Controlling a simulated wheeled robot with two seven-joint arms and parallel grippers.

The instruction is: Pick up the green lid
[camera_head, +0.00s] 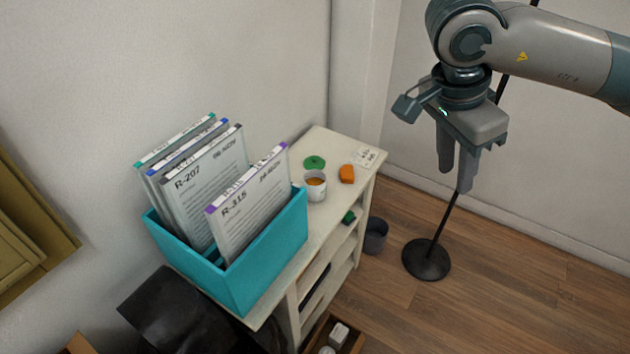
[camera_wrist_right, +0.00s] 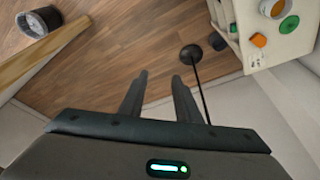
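The green lid (camera_head: 314,162) is a small flat disc lying on the cream shelf top (camera_head: 325,145), behind a white cup (camera_head: 315,188) with orange contents. In the right wrist view, the lid (camera_wrist_right: 289,24) is at the upper right. My right gripper (camera_head: 455,179) hangs in the air to the right of the shelf, fingers pointing down, well apart from the lid. In the right wrist view its two fingers (camera_wrist_right: 160,76) stand apart with nothing between them. My left gripper is out of view.
An orange block (camera_head: 347,174) sits right of the cup, near a small paper card (camera_head: 367,156). A teal bin (camera_head: 265,265) of upright folders fills the shelf's front part. A black stand base (camera_head: 427,260) and dark bucket (camera_head: 376,235) are on the wooden floor.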

